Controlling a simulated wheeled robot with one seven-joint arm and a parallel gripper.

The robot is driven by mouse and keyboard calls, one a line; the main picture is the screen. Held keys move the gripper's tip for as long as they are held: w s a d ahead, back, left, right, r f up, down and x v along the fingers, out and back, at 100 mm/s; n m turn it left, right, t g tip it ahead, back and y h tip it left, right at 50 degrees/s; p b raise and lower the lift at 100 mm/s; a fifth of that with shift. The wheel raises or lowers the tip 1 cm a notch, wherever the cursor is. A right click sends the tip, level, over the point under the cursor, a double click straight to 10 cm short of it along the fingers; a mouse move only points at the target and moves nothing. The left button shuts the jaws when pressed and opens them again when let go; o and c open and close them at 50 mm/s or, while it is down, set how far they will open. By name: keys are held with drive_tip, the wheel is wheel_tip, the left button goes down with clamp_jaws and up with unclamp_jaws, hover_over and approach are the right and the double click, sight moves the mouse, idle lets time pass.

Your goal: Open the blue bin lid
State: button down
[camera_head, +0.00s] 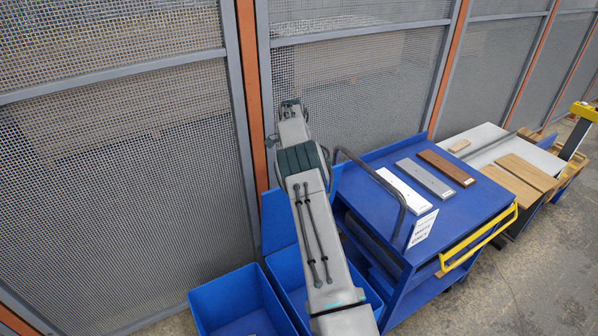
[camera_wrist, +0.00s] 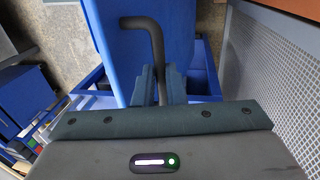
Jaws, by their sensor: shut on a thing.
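A blue bin (camera_head: 290,268) stands at the lower middle of the head view, partly hidden by my arm. A blue panel that looks like its lid (camera_head: 277,222) stands raised behind it, near the mesh fence, with its middle hidden by my arm. In the wrist view the blue lid (camera_wrist: 112,40) fills the upper middle, with a dark bent handle bar (camera_wrist: 155,42) in front of it. My gripper (camera_wrist: 160,75) is shut on this bar, one finger on each side. My gripper cannot be made out in the head view.
An open blue bin (camera_head: 240,300) stands at left. A blue cart (camera_head: 385,160) at right carries a white, a grey and a brown board. Its dark handle (camera_head: 375,180) is close to my arm. The mesh fence (camera_head: 130,170) runs behind. Floor is clear at lower right.

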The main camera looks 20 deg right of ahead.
drive_tip(key=shift+a+f, duration=0.2)
drive_tip(key=shift+f, duration=0.4)
drive_tip(key=c, duration=1.8)
unclamp_jaws()
drive_tip(key=o, duration=0.3)
drive_tip(key=shift+w+f, duration=0.1)
drive_tip(key=shift+w, duration=0.05)
drive_tip(key=shift+d+r, duration=0.2)
drive_tip(key=shift+r, duration=0.1)
drive_tip(key=shift+w+a+r+p, duration=0.1)
drive_tip(key=shift+w+r+p, duration=0.15)
drive_tip(key=shift+r, duration=0.95)
drive_tip(key=shift+w+r+p, duration=0.2)
drive_tip(key=shift+r, duration=0.95)
drive_tip(key=shift+w+a+r+p, duration=0.1)
drive_tip(key=shift+w+r+p, duration=0.15)
drive_tip(key=shift+r, duration=1.05)
